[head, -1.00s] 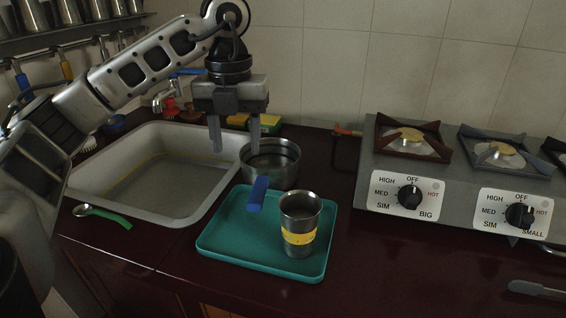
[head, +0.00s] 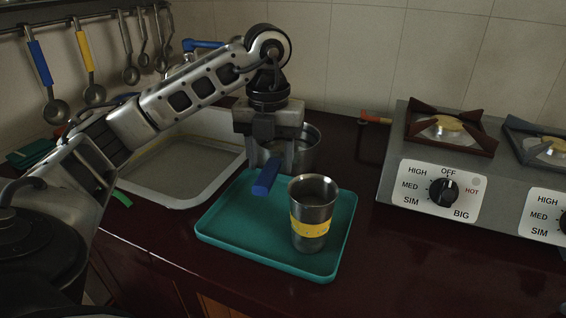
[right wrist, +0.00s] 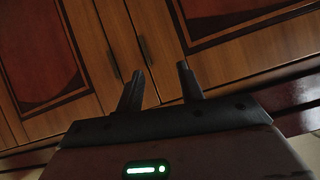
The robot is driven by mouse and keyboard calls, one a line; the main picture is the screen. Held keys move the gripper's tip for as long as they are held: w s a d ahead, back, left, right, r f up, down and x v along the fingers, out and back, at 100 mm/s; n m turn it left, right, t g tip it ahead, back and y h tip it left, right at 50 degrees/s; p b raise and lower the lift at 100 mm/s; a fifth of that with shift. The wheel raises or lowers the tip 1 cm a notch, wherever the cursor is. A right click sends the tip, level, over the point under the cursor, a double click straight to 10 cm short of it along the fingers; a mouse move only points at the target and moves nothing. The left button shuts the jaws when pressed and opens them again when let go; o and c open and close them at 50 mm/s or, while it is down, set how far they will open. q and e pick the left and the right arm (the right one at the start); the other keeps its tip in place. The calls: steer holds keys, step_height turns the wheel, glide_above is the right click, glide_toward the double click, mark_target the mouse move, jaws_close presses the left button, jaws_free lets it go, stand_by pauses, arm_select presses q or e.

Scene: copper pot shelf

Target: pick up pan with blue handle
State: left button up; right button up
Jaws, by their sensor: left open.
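The metal pan (head: 308,150) stands on the dark counter behind the teal tray (head: 215,232). Its blue handle (head: 266,178) points toward me over the tray's back part. My left gripper (head: 271,168) is open and points down at the pan's near side, close to the inner end of the handle. Its body and fingers hide part of the pan, and I cannot tell whether they touch it. My right gripper (right wrist: 161,72) is open and empty in the right wrist view, in front of wooden cupboard doors (right wrist: 110,45).
A steel cup with a yellow band (head: 312,212) stands on the tray, right of the handle. The sink (head: 190,196) lies to the left and the stove (head: 425,150) to the right. Ladles (head: 57,108) hang at the back left. The counter right of the tray is clear.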

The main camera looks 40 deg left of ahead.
arm_select(q)
step_height(320, 180, down, 5)
steer(key=shift+w+r, duration=0.1)
steer(key=shift+w, duration=0.05)
steer(key=shift+d, duration=0.1)
jaws_close()
steer(key=shift+r, duration=0.1)
steer(key=shift+r, duration=0.1)
